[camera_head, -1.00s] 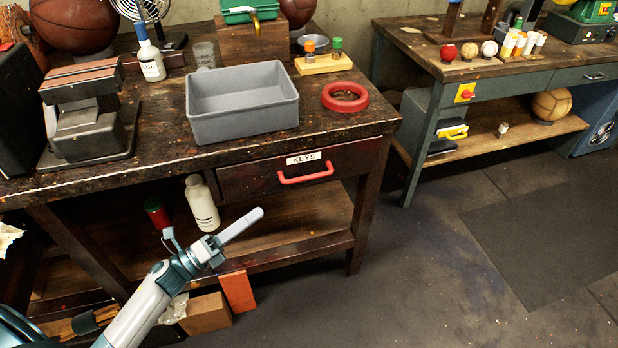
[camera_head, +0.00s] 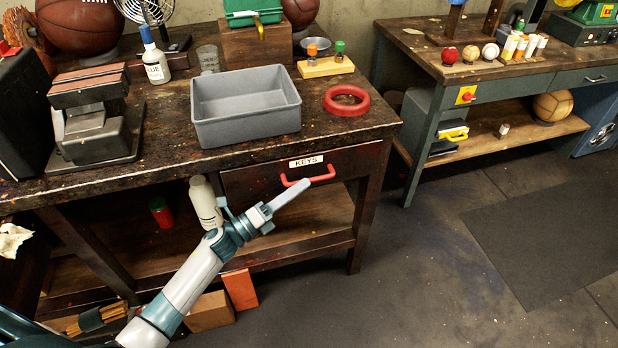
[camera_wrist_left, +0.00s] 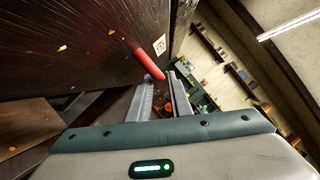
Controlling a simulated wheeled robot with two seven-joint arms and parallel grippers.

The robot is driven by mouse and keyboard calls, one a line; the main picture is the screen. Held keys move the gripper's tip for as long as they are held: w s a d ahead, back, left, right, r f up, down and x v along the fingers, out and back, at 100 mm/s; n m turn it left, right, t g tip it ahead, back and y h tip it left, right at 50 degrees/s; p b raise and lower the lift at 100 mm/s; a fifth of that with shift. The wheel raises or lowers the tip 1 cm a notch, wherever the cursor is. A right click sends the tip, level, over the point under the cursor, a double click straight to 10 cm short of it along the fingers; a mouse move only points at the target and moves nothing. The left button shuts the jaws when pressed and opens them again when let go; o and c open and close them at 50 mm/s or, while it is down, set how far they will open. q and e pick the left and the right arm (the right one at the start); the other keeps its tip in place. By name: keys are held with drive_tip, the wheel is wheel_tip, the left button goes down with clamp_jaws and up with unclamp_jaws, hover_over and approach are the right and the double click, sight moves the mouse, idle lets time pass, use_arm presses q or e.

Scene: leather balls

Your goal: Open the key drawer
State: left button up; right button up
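The key drawer (camera_head: 252,181) is shut in the front of the dark wooden workbench, under a white "KEYS" label. Its red bar handle (camera_head: 322,177) runs across the drawer front. My left gripper (camera_head: 303,187) is just in front of the handle, its tips overlapping the handle's left part in the head view. In the left wrist view, the fingers (camera_wrist_left: 161,79) are apart, and the near end of the red handle (camera_wrist_left: 146,60) shows at the gap between their tips. Contact cannot be told. My right gripper is out of view.
A grey bin (camera_head: 245,130) and a red ring (camera_head: 346,100) stand on the bench top (camera_head: 345,130). A white bottle (camera_head: 205,203) stands on the lower shelf behind my left arm. The floor to the right of the bench is clear.

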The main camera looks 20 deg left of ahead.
use_arm(q)
drive_tip(key=shift+x, duration=1.95)
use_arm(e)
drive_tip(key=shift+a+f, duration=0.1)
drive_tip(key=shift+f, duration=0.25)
use_arm(q)
clamp_jaws()
drive_tip(key=shift+s, duration=0.1)
